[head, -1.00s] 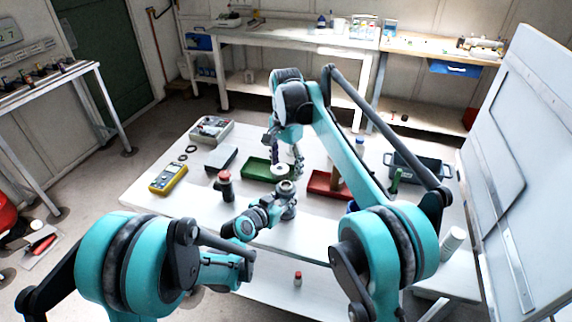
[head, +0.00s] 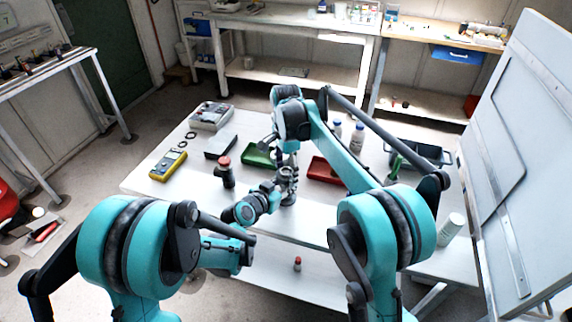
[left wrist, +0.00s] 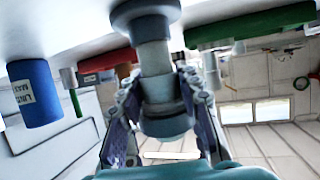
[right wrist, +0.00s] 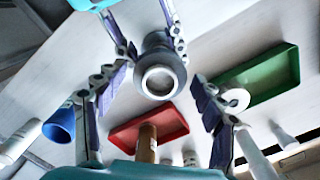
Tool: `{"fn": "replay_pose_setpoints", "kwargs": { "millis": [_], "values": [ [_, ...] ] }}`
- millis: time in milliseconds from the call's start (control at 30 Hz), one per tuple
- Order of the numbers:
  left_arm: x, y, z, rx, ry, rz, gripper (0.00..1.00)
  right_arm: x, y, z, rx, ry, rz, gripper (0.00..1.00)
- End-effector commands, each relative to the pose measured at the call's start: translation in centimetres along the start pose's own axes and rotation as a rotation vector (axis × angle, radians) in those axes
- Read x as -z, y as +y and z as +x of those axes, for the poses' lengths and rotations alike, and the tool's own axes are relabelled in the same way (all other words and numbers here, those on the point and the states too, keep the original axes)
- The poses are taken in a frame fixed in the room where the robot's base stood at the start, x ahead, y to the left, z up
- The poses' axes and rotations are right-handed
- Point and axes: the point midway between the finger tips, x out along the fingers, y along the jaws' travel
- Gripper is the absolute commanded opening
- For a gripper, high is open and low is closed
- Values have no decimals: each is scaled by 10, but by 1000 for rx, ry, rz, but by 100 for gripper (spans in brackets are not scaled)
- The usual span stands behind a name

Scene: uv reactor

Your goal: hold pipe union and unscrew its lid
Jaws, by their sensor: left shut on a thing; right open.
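The grey metal pipe union (head: 288,184) stands upright on the white table. It also shows in the left wrist view (left wrist: 155,85) and from above, as a round grey top, in the right wrist view (right wrist: 160,75). My left gripper (head: 272,192) is shut on the union from the side; its fingers lie on both sides of the body in the left wrist view. My right gripper (right wrist: 150,105) is open and empty above the union, its two fingers spread wide apart. I cannot tell the lid's edge from the union's top.
A green tray (head: 258,154) and a red tray (head: 322,170) lie behind the union. A white ring (right wrist: 235,100) shows near the green tray.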

Motion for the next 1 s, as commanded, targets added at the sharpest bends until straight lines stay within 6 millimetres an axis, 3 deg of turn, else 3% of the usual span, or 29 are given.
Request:
{"fn": "replay_pose_setpoints", "kwargs": {
  "millis": [200,267,400,567,667,1000],
  "values": [
    [0,0,0,0,0,0,0,0,0,0,0,0,0,69],
    [0,0,0,0,0,0,0,0,0,0,0,0,0,56],
    [0,0,0,0,1,0,0,0,0,0,0,0,0,19],
    [0,0,0,0,1,-1,0,0,0,0,0,0,-20,18],
    [0,0,0,0,1,-1,0,0,0,0,0,0,-127,18],
    [0,0,0,0,1,-1,0,0,0,0,2,1,-934,18]
  ]
}}
